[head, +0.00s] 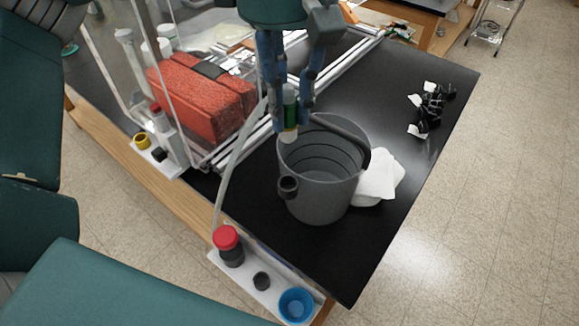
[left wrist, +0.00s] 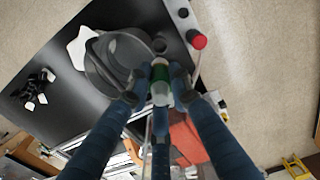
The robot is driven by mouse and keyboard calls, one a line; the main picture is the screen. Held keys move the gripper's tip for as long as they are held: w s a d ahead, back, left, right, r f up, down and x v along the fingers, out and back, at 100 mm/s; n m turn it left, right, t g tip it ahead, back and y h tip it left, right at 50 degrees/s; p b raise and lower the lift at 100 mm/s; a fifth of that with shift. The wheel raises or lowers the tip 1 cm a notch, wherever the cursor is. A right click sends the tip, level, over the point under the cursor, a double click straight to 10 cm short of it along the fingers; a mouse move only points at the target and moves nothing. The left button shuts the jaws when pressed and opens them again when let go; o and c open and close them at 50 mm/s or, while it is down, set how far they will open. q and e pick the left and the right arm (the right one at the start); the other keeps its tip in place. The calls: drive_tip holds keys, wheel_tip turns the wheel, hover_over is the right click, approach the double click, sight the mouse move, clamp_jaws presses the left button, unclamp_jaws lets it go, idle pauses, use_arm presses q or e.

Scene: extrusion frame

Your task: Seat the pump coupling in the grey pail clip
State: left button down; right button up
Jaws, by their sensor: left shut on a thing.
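The grey pail (head: 318,205) stands on the black bench top and also shows in the left wrist view (left wrist: 98,70). Its clip (head: 288,187) looks like a dark ring on the outer wall, facing the near left, and appears empty. My left gripper (head: 290,118) is shut on the pump coupling (head: 290,105), which is green with a pale lower end. The coupling (left wrist: 160,72) is between the fingers in the left wrist view. It hangs roughly upright, beside the pail's far left rim in the picture; its exact height is unclear. My right gripper is not in view.
A pale hose (head: 236,158) runs down left of the pail. A red-capped bottle (head: 228,246) and a blue cup (head: 296,304) stand on a white strip at the near edge. A white cloth (head: 378,178) lies right of the pail. An extrusion frame with red blocks (head: 203,95) stands left.

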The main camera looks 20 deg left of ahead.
use_arm(q)
wheel_tip(320, 180, down, 14)
drive_tip(key=p, duration=0.3)
drive_tip(key=shift+a+r, duration=0.1)
drive_tip(key=shift+r, duration=0.1)
drive_tip(key=shift+w+f, duration=0.1)
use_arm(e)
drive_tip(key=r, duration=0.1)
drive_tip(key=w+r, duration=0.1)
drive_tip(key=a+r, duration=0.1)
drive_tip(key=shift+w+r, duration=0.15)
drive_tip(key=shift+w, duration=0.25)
use_arm(q)
drive_tip(key=shift+f+b, duration=0.2)
drive_tip(key=shift+b, duration=0.2)
drive_tip(key=c, duration=1.6)
unclamp_jaws()
drive_tip(key=shift+r, duration=0.1)
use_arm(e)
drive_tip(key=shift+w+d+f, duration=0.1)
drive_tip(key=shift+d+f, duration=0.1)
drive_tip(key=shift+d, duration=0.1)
use_arm(q)
drive_tip(key=shift+o, duration=0.2)
drive_tip(key=shift+r, duration=0.1)
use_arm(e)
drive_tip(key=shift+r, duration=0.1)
